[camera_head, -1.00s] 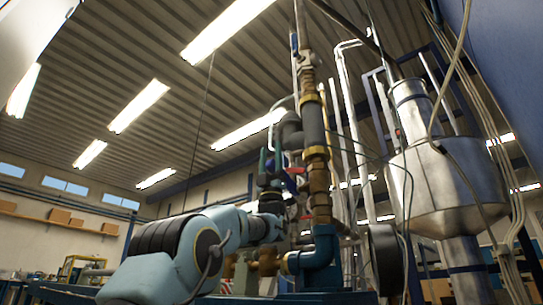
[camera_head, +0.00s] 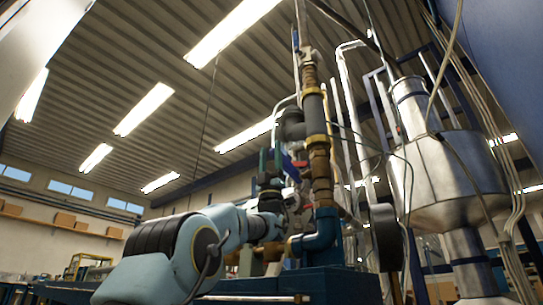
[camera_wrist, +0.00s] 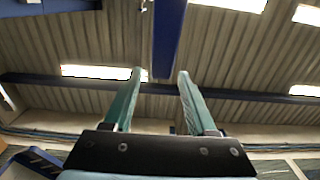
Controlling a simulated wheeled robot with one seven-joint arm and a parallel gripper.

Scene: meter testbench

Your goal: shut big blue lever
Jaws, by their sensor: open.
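My gripper (camera_head: 270,156) is in the middle of the head view, beside the valve pipework, with its teal fingers pointing up. In the wrist view my gripper (camera_wrist: 160,76) is open, its two fingers spread apart with nothing held between them. A long dark blue bar (camera_wrist: 168,38), which looks like the big blue lever, comes down from the top edge of the wrist view. Its lower end shows between the fingertips; I cannot tell how far beyond them it is. In the head view a small blue part (camera_head: 288,158) shows right beside the fingers, partly hidden.
A vertical pipe with brass fittings (camera_head: 318,165) stands just right of my gripper, with a red handle (camera_head: 299,163) close to the fingers. A large metal tank (camera_head: 445,180) is at the right. Another blue piece (camera_wrist: 65,6) crosses the wrist view's upper left.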

